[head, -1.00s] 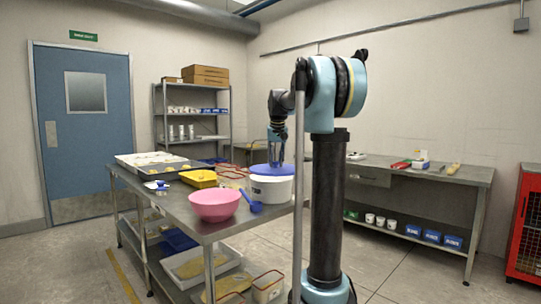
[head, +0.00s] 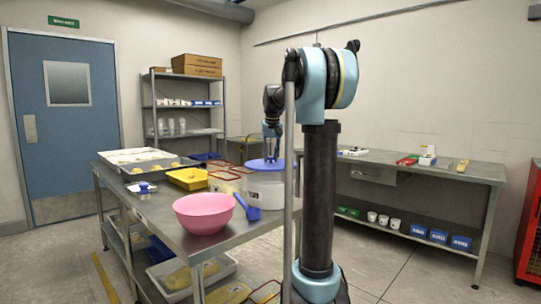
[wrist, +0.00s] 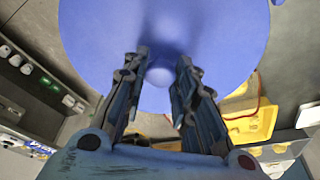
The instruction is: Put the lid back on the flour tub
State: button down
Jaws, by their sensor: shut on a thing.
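The flour tub (head: 266,190) is a round white tub at the right end of the steel table. My gripper (head: 272,154) points down from above and is shut on the lid's central knob. In the wrist view the lid (wrist: 210,28) fills the upper middle, with my fingertips (wrist: 163,62) on either side of the knob. The lid hides the tub's opening.
A pink bowl (head: 203,214) and a blue scoop (head: 246,207) stand close in front of the tub. A yellow tray (head: 190,180) and grey trays (head: 150,171) lie farther left on the table (head: 165,212). A second bench (head: 450,172) stands right.

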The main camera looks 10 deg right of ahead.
aim_at(270, 164)
jog(key=shift+a+f, duration=0.15)
jog(key=shift+f, duration=2.35)
jog(key=shift+s+r, duration=0.1)
jog(key=shift+s, duration=0.1)
jog(key=shift+f, duration=0.2)
dwell(0.5)
jog(key=c, duration=0.7)
grip_release()
jog(key=shift+c, duration=0.2)
jog(key=shift+r, duration=0.15)
jog(key=shift+r, duration=3.4)
